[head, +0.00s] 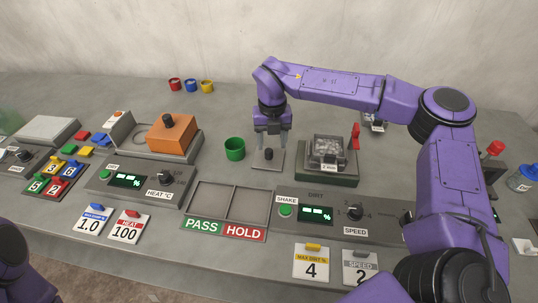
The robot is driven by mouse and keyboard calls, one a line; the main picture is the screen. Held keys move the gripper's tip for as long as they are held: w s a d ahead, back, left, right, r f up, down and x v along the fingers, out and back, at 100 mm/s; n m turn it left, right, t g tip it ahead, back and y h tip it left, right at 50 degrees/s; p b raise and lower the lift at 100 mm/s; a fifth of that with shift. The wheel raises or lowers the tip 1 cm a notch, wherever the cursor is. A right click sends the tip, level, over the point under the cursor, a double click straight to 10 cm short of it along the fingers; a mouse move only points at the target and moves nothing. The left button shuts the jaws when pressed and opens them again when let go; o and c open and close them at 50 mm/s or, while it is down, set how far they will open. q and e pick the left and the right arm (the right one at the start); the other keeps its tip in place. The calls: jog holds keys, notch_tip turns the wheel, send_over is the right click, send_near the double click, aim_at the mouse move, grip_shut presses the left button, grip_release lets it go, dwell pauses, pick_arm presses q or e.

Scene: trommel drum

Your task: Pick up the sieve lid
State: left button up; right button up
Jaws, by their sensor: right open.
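The sieve lid (275,164) looks like a flat grey square plate with a small dark knob, lying on the bench in the middle of the head view. My right gripper (270,147) points straight down over it, with its fingers open around or just above the knob; I cannot tell whether they touch it. The sieve (328,149), a clear-sided box with grey contents, sits on the dark green shaker base (327,177) just right of the lid. My left gripper is out of view; only part of my left arm shows at the lower left.
A green cup (234,149) stands close left of the lid. A red lever (355,136) rises beside the sieve. The PASS/HOLD tray (228,203) and the shake control panel (316,211) lie in front. An orange block (171,136) with a knob is farther left. The bench behind is mostly clear.

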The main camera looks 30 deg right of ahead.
aim_at(269, 150)
jog(key=f, duration=0.2)
jog(key=w+f, duration=0.1)
jog(key=f, duration=0.1)
jog(key=w+f+p, duration=0.1)
jog(key=f, duration=0.1)
jog(key=shift+w+f, duration=0.15)
jog(key=shift+w, duration=0.05)
jog(key=shift+s+r, duration=0.25)
jog(key=shift+s, duration=0.15)
jog(key=shift+w+f, duration=0.1)
jog(key=shift+w, duration=0.05)
grip_shut()
notch_tip(269, 150, up, 3)
jog(key=shift+r, duration=0.1)
jog(key=s+a+r+b, duration=0.1)
jog(key=s+a+r, duration=0.7)
jog(key=s+r, duration=0.3)
jog(key=shift+a+r+b, duration=0.3)
jog(key=shift+r, duration=0.65)
